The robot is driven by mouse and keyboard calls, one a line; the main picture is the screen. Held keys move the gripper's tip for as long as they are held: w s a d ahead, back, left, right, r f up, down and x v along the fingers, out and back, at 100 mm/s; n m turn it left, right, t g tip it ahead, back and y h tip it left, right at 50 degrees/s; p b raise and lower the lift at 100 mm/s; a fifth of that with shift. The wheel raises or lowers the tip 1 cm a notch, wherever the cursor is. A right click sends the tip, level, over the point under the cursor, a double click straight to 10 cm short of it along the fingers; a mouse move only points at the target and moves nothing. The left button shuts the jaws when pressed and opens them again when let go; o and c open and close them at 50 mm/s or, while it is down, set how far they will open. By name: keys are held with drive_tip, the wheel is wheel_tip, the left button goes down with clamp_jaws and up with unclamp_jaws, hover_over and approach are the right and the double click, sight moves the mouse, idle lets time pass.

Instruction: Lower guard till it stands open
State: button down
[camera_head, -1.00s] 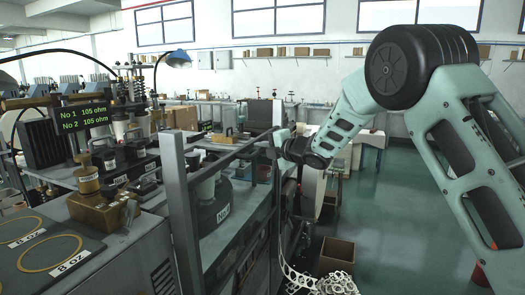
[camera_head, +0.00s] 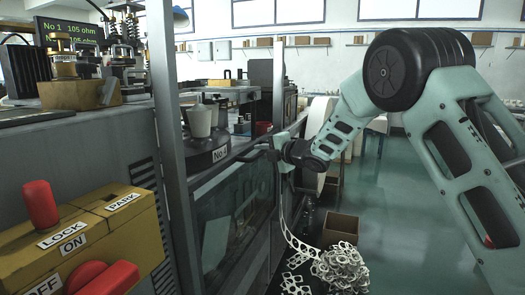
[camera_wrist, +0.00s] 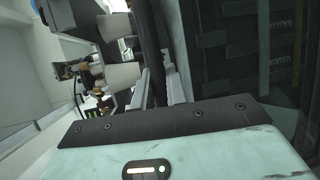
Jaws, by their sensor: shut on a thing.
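The guard is a clear panel (camera_head: 226,228) in a dark frame, sliding between two grey upright posts (camera_head: 168,120) on the machine's side. Its dark top bar (camera_head: 240,160) now runs at about the height of the black base marked No.1 (camera_head: 208,155), with the white cup form (camera_head: 200,121) showing above it. My gripper (camera_head: 277,150) is shut on the guard's dark handle bar, near the far post. In the wrist view the bar (camera_wrist: 150,45) passes between my fingers (camera_wrist: 158,90). The exact finger contact is hard to see.
A yellow control box (camera_head: 85,240) with red levers, labelled LOCK, ON, OFF and PARK, stands in front at the left. A cardboard box (camera_head: 340,229) and a heap of white perforated scrap (camera_head: 340,268) lie below my arm. The green floor (camera_head: 410,220) at right is clear.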

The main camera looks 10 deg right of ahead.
wheel_tip(320, 180, down, 4)
drive_tip(key=shift+d+f+b, duration=0.1)
drive_tip(key=shift+f+b, duration=0.05)
drive_tip(key=shift+b, duration=1)
drive_tip(key=c, duration=1.4)
unclamp_jaws()
drive_tip(key=v, duration=1.7)
drive_tip(key=shift+s+b, duration=0.2)
drive_tip(key=shift+b, duration=0.2)
drive_tip(key=shift+d, duration=0.1)
